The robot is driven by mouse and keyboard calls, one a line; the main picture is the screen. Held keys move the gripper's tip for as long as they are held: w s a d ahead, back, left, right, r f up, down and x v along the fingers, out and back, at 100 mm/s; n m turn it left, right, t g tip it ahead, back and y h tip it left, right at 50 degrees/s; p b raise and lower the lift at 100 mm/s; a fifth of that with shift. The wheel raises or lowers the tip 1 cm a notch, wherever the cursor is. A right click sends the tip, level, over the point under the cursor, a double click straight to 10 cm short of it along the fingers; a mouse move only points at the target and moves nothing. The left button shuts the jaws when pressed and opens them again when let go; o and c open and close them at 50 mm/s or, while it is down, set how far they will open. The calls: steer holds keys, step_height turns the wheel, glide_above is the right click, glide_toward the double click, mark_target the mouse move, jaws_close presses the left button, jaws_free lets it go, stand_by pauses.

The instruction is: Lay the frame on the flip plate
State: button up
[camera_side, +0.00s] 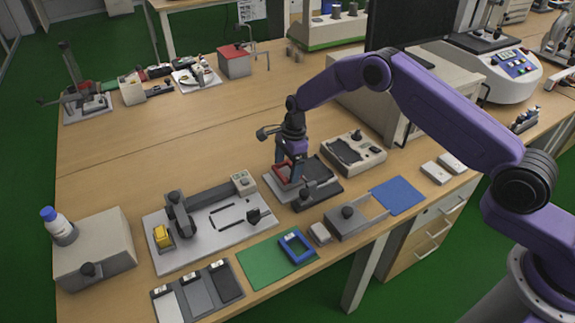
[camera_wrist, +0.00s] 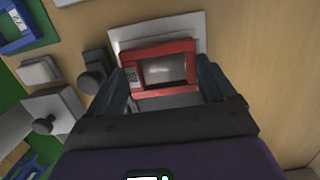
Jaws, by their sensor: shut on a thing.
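A red rectangular frame (camera_side: 281,169) is between the fingers of my gripper (camera_side: 290,165), which is shut on it. In the wrist view the red frame (camera_wrist: 158,48) spans between the two dark fingertips (camera_wrist: 161,75), with a pale surface showing through its opening. Below it is a light grey base plate (camera_side: 277,193) with dark parts and a black knob; its pale edge (camera_wrist: 160,26) shows beyond the frame in the wrist view. I cannot tell whether the frame touches the plate. Which part is the flip plate is not clear.
A blue frame (camera_side: 296,246) lies on a green mat (camera_side: 262,265) in front. A long grey fixture (camera_side: 215,237) stands to the left. The back middle of the table is clear.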

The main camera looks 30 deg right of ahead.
steer(key=shift+f, duration=0.4)
stand_by(0.3)
steer(key=o, duration=0.8)
steer(key=shift+o, duration=0.2)
steer(key=shift+r, duration=0.1)
steer(key=shift+r, duration=2.9)
